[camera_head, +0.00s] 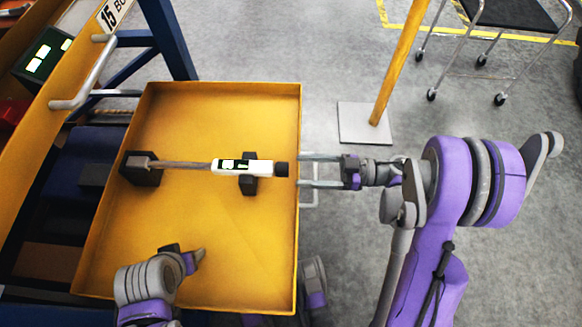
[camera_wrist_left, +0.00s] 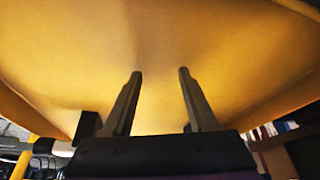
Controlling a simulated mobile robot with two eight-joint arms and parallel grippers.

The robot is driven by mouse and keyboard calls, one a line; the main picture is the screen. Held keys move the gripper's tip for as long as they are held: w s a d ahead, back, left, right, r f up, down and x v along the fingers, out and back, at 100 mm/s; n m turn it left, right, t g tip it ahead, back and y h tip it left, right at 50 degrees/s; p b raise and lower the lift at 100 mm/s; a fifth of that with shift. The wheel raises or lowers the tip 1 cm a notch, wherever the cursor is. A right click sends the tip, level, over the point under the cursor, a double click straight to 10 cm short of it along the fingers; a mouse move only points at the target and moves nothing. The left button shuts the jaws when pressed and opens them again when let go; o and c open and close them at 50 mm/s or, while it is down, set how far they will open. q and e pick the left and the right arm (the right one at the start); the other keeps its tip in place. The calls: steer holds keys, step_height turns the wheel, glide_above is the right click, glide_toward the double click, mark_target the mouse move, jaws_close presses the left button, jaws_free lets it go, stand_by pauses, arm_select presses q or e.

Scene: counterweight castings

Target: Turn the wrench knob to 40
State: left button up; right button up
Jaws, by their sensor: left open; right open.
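The wrench (camera_head: 242,168) lies across the yellow tray, its grey shaft pointing left and its white body with lit displays on the right. Its black knob (camera_head: 281,169) is at the right end, near the tray's right edge. My right gripper (camera_head: 302,171) is open just right of the knob, its two fingers pointing left at it. No contact with the knob is visible. My left gripper (camera_wrist_left: 160,74) is open and empty, facing the yellow surface in the left wrist view. In the head view the left arm is low in the tray's front left, away from the wrench. The knob's setting is too small to read.
The wrench rests on a black block (camera_head: 139,170) at left and a smaller black support (camera_head: 248,187). The yellow tray (camera_head: 222,88) has raised walls. A yellow post (camera_head: 398,65) on a grey plate and a wheeled cart (camera_head: 510,14) stand behind at right.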

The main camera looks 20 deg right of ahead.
mark_target(282, 169)
steer(key=shift+x, duration=2.1)
jaws_close()
